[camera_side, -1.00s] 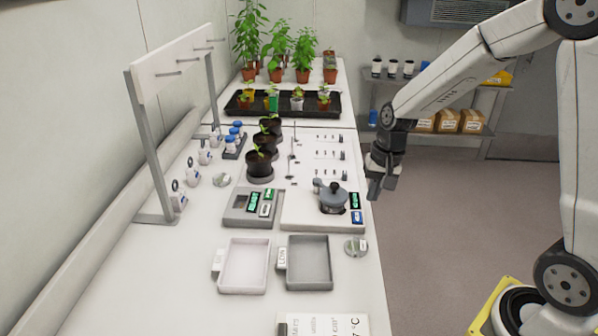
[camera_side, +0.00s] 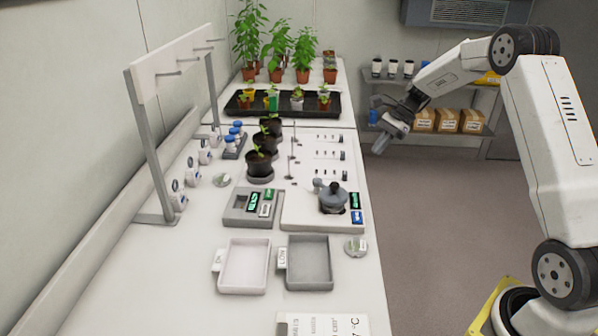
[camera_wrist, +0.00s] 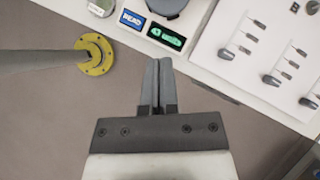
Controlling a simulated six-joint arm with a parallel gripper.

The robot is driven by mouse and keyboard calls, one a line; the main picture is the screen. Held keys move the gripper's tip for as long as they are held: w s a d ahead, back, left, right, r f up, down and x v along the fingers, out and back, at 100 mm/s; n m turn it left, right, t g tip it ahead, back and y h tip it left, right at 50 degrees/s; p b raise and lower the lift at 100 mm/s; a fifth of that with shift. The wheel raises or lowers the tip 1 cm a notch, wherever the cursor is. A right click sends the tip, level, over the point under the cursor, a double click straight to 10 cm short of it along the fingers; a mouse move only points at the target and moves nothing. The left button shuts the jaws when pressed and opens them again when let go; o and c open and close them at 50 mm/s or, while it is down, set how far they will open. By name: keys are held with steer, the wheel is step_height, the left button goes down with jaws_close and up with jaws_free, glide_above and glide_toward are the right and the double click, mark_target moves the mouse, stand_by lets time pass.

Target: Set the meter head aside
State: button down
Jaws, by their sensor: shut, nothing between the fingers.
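The meter head, which seems to be the dark grey rounded piece (camera_side: 333,197), sits on a white base plate (camera_side: 295,218) with a green display and a blue label at its right. In the wrist view part of the grey piece (camera_wrist: 166,6) shows at the top edge, beside the READ label (camera_wrist: 131,20) and the green display (camera_wrist: 166,36). My gripper (camera_side: 381,150) is off the bench's right edge, above the floor, clear of the meter. In the wrist view my gripper (camera_wrist: 158,62) has its fingers together and nothing between them.
A white tray (camera_side: 222,276) and a grey tray (camera_side: 330,276) lie at the bench front. A second display unit (camera_side: 236,213) stands left of the meter. Dark pots (camera_side: 260,170) and a white rack (camera_side: 150,150) stand farther left. A small round dish (camera_side: 356,247) lies near the right edge.

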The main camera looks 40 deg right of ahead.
steer(key=shift+w+d+r+m, duration=0.1)
steer(key=shift+d+m, duration=0.15)
steer(key=shift+d, duration=0.25)
steer(key=shift+w+d+r+m, duration=0.1)
steer(key=shift+d+m, duration=0.15)
steer(key=shift+d, duration=0.25)
steer(key=shift+a+f, duration=0.1)
steer(key=shift+f, duration=0.05)
glide_toward(339, 192)
step_height(339, 192, down, 3)
steer(key=shift+a+f, duration=0.1)
steer(key=shift+w+a+f, duration=0.1)
steer(key=shift+w+a, duration=0.05)
steer(key=shift+a, duration=0.35)
steer(key=shift+w+a, duration=0.15)
steer(key=shift+a, duration=0.35)
steer(key=shift+w+a+f, duration=0.1)
steer(key=shift+w+a, duration=0.15)
steer(key=shift+a, duration=0.5)
